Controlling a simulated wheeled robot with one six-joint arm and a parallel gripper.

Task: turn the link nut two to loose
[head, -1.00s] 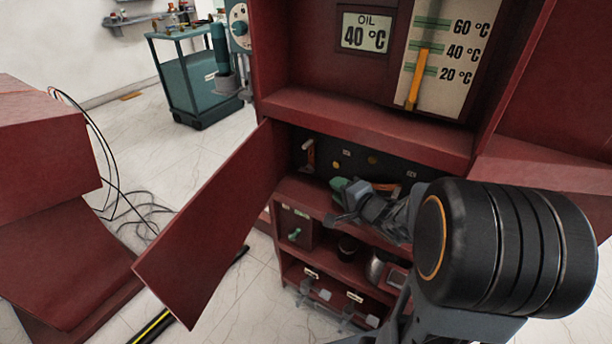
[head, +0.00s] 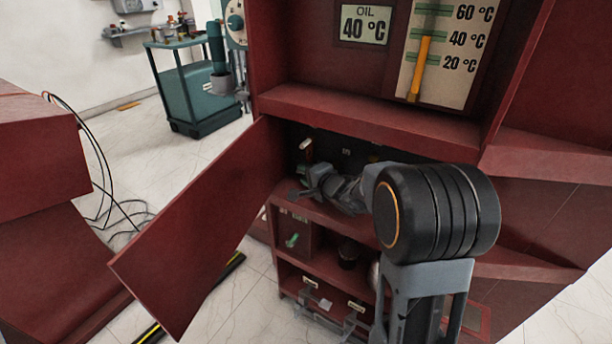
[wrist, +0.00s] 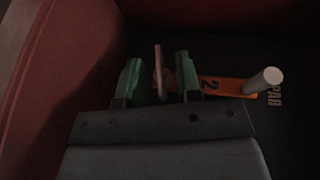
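In the wrist view an orange link (wrist: 220,86) marked "2" lies against a dark panel. A thin, pinkish upright piece (wrist: 158,70), which looks like the link nut, stands at its left end. My gripper (wrist: 160,70) has its two green fingers either side of this piece, with a gap on the left and a smaller one on the right. A pale round post (wrist: 263,80) stands at the link's right end. In the head view my gripper (head: 303,178) is inside the open red cabinet compartment; the link and nut are hidden there by my arm.
The red cabinet door (head: 200,225) hangs open left of my arm. A light-tipped handle (head: 306,146) stands at the compartment's back left. A shelf with a green handle (head: 292,240) and a dark round part (head: 348,254) lies below. A teal cart (head: 195,95) stands behind.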

